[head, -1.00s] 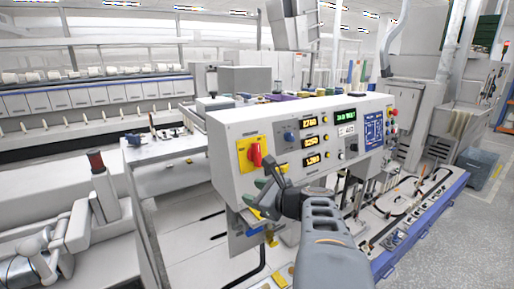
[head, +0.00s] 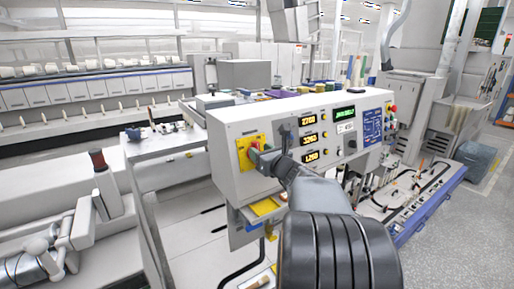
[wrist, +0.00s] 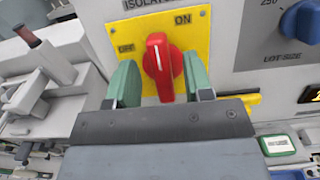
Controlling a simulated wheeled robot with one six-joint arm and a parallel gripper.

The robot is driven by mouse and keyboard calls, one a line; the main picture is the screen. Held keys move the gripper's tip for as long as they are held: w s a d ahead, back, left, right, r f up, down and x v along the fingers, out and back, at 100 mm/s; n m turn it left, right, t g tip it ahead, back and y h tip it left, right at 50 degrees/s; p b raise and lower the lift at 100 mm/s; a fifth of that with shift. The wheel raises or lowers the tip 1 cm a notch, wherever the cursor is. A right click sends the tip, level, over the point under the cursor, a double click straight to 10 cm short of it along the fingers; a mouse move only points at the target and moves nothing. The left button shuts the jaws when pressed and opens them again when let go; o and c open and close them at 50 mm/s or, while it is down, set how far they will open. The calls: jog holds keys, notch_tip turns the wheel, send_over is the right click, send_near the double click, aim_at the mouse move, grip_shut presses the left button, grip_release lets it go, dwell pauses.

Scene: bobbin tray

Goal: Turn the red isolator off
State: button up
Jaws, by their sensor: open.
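The red isolator knob (wrist: 163,68) sits on a yellow plate (wrist: 203,25) marked OFF at the left and ON at the upper right. Its grip bar stands nearly upright, leaning slightly. My gripper (wrist: 160,78) is open, with one green finger on each side of the knob. Gaps show between the fingers and the knob in the wrist view; whether the fingertips reach past its face I cannot tell. In the head view my gripper (head: 265,156) is at the yellow plate (head: 242,158) and hides most of the red knob (head: 254,146).
The grey control panel (head: 223,150) carries a blue lot-size knob (wrist: 302,22) right of the isolator, plus lit displays (head: 309,138). A yellow tray (head: 264,207) lies below the panel.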

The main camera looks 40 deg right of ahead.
jog(key=shift+w, duration=1.2)
jog(key=shift+c, duration=0.5)
grip_shut()
